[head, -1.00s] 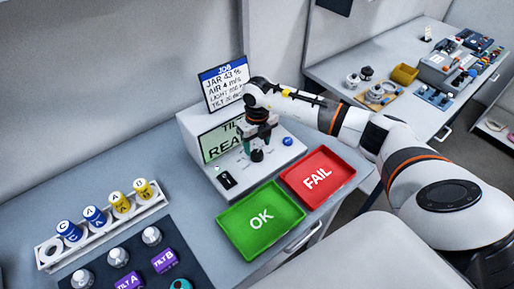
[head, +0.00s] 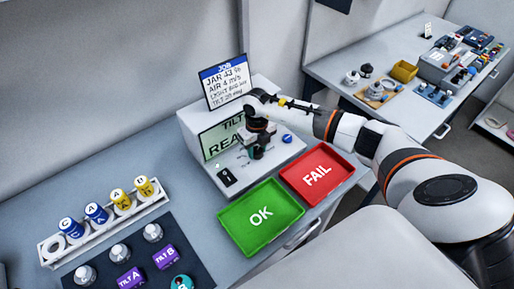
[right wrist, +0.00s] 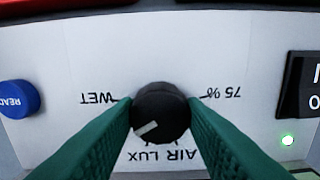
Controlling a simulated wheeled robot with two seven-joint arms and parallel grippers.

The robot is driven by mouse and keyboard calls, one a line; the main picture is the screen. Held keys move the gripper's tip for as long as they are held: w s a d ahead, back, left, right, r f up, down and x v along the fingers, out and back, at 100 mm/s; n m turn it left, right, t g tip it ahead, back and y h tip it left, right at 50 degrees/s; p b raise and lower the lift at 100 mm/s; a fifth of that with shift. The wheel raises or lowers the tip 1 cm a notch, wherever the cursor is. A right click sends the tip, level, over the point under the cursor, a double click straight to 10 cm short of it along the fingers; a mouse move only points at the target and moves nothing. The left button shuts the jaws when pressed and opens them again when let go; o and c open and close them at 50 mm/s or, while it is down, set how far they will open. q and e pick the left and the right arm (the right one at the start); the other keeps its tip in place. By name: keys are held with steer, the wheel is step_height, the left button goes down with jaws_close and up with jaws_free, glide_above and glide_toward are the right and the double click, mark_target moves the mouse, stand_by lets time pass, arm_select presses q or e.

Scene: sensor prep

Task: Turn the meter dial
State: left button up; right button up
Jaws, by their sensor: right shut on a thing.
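The meter is a white box (head: 197,126) with a screen reading "TILT" and "REA…", partly hidden by my arm. Its black dial (right wrist: 160,112) sits between the two green fingers of my right gripper (right wrist: 160,118) in the right wrist view. The fingers are shut on the dial from both sides. The dial's white mark points to the lower left there. Upside-down labels "WET", "75 %" and "AIR LUX" surround it. In the head view my right gripper (head: 257,148) is at the meter's front panel. My left gripper is not in view.
A blue READ button (right wrist: 18,99) and a black switch (right wrist: 302,88) flank the dial. A job card (head: 226,83) stands behind the meter. A green OK tray (head: 262,240) and red FAIL tray (head: 340,161) lie in front. A jar rack (head: 47,245) stands left.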

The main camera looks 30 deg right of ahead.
steer(key=shift+w+f+n+b, duration=0.1)
steer(key=shift+f+n+b, duration=0.05)
steer(key=shift+n+b, duration=0.8)
steer(key=n+b, duration=0.8)
steer(key=n, duration=0.1)
steer(key=shift+n+b, duration=0.35)
steer(key=shift+b, duration=0.05)
steer(key=n+b, duration=0.4)
steer(key=n, duration=0.2)
steer(key=n+b, duration=0.2)
steer(key=n, duration=0.1)
steer(key=shift+n, duration=0.3)
steer(key=shift+r+n+b, duration=0.2)
steer(key=shift+n+b, duration=0.5)
steer(key=shift+n, duration=0.5)
steer(key=o, duration=1)
